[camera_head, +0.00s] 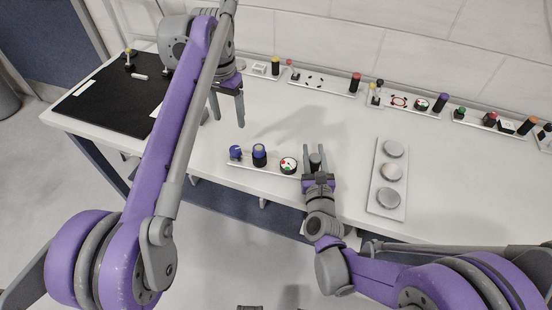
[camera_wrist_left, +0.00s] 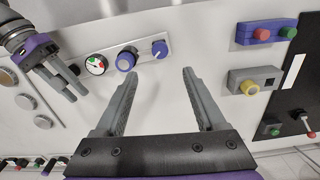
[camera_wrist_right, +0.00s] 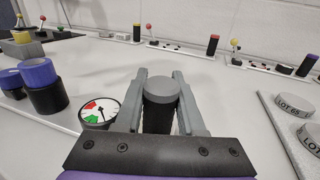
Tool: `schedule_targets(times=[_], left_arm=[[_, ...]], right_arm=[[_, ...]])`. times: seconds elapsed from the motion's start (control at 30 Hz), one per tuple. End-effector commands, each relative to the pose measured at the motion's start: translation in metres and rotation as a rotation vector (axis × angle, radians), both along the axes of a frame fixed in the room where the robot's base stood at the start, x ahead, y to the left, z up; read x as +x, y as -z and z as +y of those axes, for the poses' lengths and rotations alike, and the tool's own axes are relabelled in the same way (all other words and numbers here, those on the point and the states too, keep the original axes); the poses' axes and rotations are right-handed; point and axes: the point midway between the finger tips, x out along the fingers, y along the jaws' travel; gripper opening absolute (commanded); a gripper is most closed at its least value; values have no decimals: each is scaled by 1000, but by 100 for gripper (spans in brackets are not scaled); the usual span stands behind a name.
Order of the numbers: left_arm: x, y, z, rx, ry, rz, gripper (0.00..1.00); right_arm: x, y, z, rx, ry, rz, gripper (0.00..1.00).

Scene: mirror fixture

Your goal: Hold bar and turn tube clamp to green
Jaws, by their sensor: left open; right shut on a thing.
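A white strip (camera_head: 270,170) on the table carries a small blue knob (camera_head: 236,152), a blue-and-black cylinder (camera_head: 259,155), a red-and-green dial (camera_head: 289,165) and a dark grey upright post (camera_wrist_right: 162,92). I cannot tell for certain which part is the tube clamp. My right gripper (camera_head: 315,150) is shut on the grey post, one finger on each side. My left gripper (camera_head: 228,115) is open and empty, above the table behind the blue knob. The left wrist view shows the dial (camera_wrist_left: 96,65), blue-and-black cylinder (camera_wrist_left: 127,58) and blue knob (camera_wrist_left: 160,49) beyond its fingertips.
A plate with three grey discs (camera_head: 378,205) lies right of my right gripper. Several panels with buttons and levers line the wall, including one with a red cylinder (camera_head: 355,83). A black mat (camera_head: 105,100) covers the left end. The middle of the table is clear.

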Motion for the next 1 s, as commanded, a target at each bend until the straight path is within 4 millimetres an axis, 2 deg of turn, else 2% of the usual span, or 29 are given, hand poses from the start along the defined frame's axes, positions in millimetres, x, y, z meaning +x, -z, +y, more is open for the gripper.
schedule_targets(times=[0.23, 0.5, 0.73, 0.87, 1.0], left_arm=[[0, 0, 0, 0, -68, 0, 72], [0, 0, 0, 0, -445, 0, 72], [0, 3, 0, 0, -622, 0, 72], [0, 15, 0, 0, -634, 0, 72], [0, 41, 0, 0, -632, 0, 72]], right_arm=[[0, 0, 0, 0, 0, 0, 0], [0, 0, 0, 0, 0, 0, 0], [0, 0, 0, 0, 0, 0, 0], [0, 0, 0, 0, 0, 0, 0], [0, 0, 0, 0, 0, 0, 0]])
